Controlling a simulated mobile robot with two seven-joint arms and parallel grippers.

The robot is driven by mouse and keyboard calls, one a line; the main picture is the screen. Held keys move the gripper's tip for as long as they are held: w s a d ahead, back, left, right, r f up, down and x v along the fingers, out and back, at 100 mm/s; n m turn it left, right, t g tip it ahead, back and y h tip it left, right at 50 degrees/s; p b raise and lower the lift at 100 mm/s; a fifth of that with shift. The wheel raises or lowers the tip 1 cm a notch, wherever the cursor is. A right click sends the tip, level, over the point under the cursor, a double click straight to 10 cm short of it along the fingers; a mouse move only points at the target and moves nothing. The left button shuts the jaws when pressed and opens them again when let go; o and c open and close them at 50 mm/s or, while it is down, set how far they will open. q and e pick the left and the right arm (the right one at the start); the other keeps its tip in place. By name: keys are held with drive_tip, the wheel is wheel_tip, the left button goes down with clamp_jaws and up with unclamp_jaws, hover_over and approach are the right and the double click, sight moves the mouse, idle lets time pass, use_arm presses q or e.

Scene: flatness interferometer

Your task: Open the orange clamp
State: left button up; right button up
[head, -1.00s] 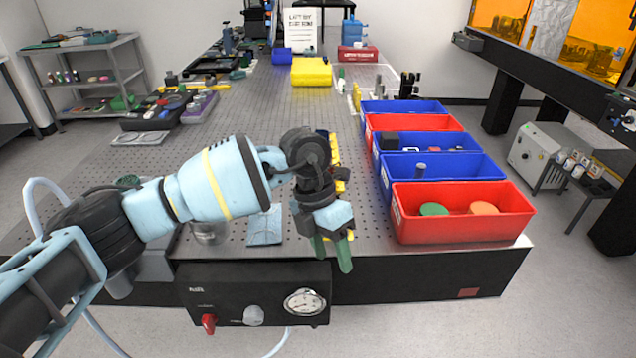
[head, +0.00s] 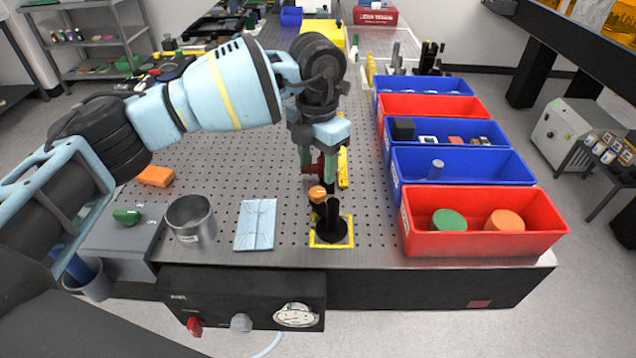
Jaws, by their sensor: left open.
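A small orange knob-like part (head: 317,193), which looks like the orange clamp, sits on a dark post assembly near the front of the perforated table (head: 215,150). The gripper hides part of the post behind. My right gripper is not in view.
Blue and red bins (head: 485,245) line the right side. A metal cup (head: 190,219), a light blue sheet (head: 256,225) and an orange block (head: 155,176) lie to the left. A black gauge box (head: 245,298) hangs at the front edge. The table's middle left is clear.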

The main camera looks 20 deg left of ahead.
sight(317, 191)
use_arm(q)
wheel_tip(317, 191, down, 7)
drive_tip(key=shift+w+r, duration=0.1)
drive_tip(key=shift+w, duration=0.05)
idle(0.4)
drive_tip(key=shift+r, duration=0.1)
drive_tip(key=c, duration=1)
